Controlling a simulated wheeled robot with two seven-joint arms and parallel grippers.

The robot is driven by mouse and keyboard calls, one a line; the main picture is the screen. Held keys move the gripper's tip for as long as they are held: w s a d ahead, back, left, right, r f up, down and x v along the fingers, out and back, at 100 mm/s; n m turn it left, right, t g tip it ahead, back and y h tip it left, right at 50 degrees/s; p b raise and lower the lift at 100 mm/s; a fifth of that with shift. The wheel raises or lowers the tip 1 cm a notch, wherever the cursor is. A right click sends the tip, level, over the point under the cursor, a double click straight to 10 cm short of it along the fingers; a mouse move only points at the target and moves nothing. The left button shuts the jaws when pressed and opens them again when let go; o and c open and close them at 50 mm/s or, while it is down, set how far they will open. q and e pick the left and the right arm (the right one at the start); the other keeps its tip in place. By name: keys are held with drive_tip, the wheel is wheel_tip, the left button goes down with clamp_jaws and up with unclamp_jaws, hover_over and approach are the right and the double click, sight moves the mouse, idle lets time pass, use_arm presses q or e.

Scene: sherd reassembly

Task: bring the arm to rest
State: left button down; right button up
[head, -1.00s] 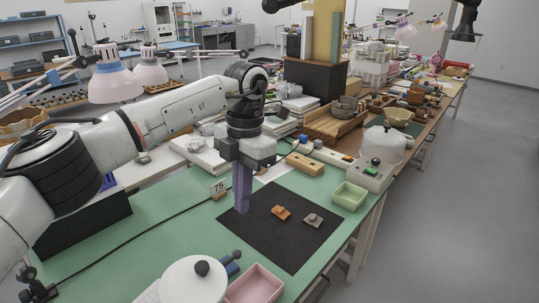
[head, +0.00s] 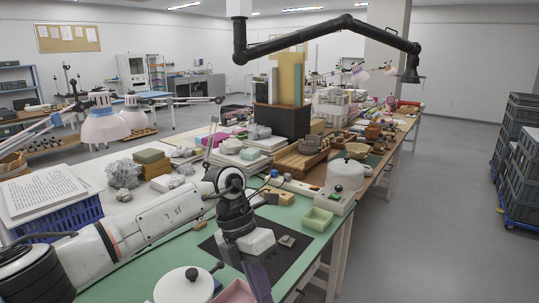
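My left arm reaches in from the left, and its gripper (head: 258,280) points down with purple fingers over the front part of the dark mat (head: 291,262). The fingers overlap from this side, so I cannot tell whether they are open or shut. No object shows at them. A small grey sherd (head: 287,241) lies on the mat just right of the gripper body. The orange sherd is not visible; the gripper's body covers part of the mat. My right gripper is out of view.
A green tray (head: 317,220) and a device with a white dome (head: 346,173) stand right of the mat. A white round lid (head: 184,286) and a pink tray (head: 236,293) are in front. A black lamp arm (head: 330,28) hangs above.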

use_arm(q)
drive_tip(key=s+d+f+g+h, duration=0.2)
drive_tip(key=s+d+h, duration=0.5)
drive_tip(key=d, duration=0.5)
drive_tip(key=s+d+r+n+t+h, duration=0.3)
drive_tip(key=d+r+n+h, duration=0.25)
drive_tip(key=n+h, duration=0.25)
drive_tip(key=w+a+f+n+t+y, duration=0.35)
drive_tip(key=a+f+n+t, duration=0.25)
drive_tip(key=a+n+t, duration=0.45)
drive_tip(key=w+a+f+n+t+y, duration=0.4)
drive_tip(key=n+t, duration=0.3)
drive_tip(key=n, duration=0.6)
drive_tip(key=s+a+f+n+g+y, duration=0.7)
drive_tip(key=s+a+f+n, duration=0.4)
drive_tip(key=s+a+f, duration=0.8)
wheel_tip(320, 180, down, 4)
drive_tip(key=shift+s+r+y, duration=0.1)
drive_tip(key=shift+s+y, duration=0.65)
drive_tip(key=shift+s, duration=0.35)
